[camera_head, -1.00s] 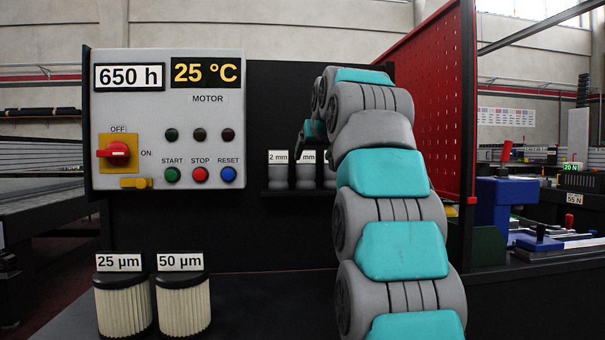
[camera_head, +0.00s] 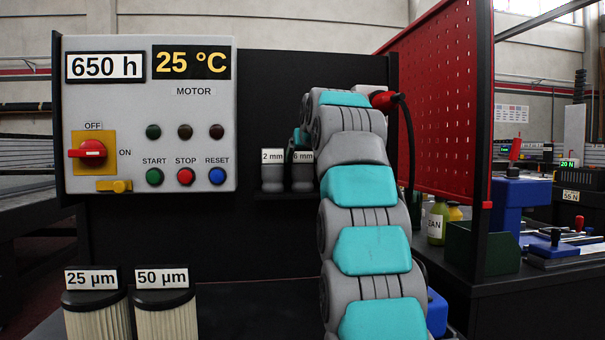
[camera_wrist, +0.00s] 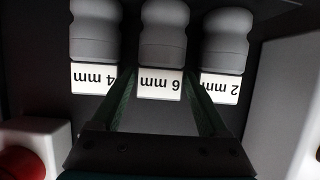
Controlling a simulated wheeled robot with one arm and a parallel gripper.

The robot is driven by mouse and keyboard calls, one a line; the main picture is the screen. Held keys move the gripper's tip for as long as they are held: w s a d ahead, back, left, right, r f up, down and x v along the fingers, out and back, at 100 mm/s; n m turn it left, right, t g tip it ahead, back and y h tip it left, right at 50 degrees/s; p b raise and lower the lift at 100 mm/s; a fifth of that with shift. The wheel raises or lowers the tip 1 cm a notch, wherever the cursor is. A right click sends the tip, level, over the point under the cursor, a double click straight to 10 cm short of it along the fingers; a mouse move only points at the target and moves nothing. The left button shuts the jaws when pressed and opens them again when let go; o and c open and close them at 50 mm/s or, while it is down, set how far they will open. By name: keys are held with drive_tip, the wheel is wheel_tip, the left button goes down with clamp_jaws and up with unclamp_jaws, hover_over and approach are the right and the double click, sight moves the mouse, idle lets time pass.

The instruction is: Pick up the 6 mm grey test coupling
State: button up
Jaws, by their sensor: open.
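The 6 mm grey coupling (camera_wrist: 163,35) stands in the middle of a row in the wrist view, which shows the labels upside down. In the head view the 6 mm coupling (camera_head: 302,184) stands on a small dark shelf, right of the 2 mm one and partly hidden by my arm. My gripper (camera_wrist: 162,76) is open, with one finger on each side of the 6 mm label. Nothing is held. I cannot tell how far the fingertips reach along the coupling. In the head view my gripper is mostly hidden behind my arm.
The 4 mm coupling (camera_wrist: 94,30) and the 2 mm coupling (camera_wrist: 226,40) stand close on either side. The grey motor panel (camera_head: 150,120) is at left, above two filters (camera_head: 165,315). A red perforated panel (camera_head: 440,110) stands at right.

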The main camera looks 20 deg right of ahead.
drive_tip(key=shift+x, duration=1.15)
drive_tip(key=shift+s, duration=0.1)
clamp_jaws()
drive_tip(key=shift+s+a+r, duration=0.1)
drive_tip(key=shift+s+r, duration=0.15)
drive_tip(key=shift+r, duration=0.25)
